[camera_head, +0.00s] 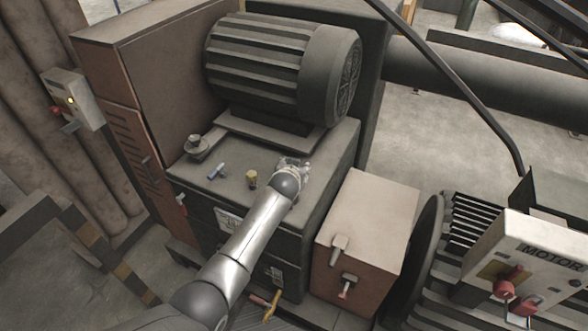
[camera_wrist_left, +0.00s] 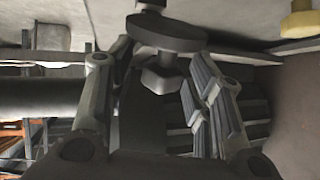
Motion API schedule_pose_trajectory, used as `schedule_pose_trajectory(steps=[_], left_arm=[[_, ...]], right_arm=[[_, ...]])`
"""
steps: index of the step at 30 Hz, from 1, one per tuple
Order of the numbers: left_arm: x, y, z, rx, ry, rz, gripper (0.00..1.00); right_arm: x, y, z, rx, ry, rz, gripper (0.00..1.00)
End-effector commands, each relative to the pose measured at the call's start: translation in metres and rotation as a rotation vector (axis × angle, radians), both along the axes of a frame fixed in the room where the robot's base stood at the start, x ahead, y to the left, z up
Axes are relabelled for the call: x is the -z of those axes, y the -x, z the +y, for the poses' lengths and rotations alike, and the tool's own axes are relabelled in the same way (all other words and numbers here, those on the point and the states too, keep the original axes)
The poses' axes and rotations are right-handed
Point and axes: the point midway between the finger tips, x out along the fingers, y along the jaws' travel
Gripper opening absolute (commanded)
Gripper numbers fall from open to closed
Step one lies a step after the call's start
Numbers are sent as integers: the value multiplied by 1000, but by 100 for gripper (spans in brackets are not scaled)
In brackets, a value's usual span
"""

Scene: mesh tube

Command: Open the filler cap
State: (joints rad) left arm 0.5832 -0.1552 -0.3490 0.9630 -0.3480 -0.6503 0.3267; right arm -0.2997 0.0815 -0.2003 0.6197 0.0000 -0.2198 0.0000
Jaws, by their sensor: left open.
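In the left wrist view a dark round disc with a stem and a hexagonal knob (camera_wrist_left: 165,34) looks like the filler cap. It is close to my left gripper (camera_wrist_left: 155,75), whose spread fingers lie on either side of the knob. The fingers are open; I cannot tell whether either touches it. In the head view the left gripper (camera_head: 291,164) is over the tank top (camera_head: 232,196), mostly hidden by its own wrist. A disc-shaped fitting (camera_head: 197,147) stands at the tank's left; I cannot tell whether it is the same part. My right gripper is not in view.
The ribbed motor (camera_head: 270,65) rises behind. A brown box (camera_head: 365,230) stands to the right, and a MOTOR control box (camera_head: 535,262) is farther right.

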Motion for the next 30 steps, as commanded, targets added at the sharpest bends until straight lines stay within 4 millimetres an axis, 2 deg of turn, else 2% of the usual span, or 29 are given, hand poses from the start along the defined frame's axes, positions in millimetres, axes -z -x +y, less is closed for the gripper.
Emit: schedule_pose_trajectory(steps=[10,30], left_arm=[[-10,14,1,0,1,-2,47],[-54,80,6,0,1,-1,47]], right_arm=[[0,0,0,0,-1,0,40],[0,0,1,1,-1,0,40]])
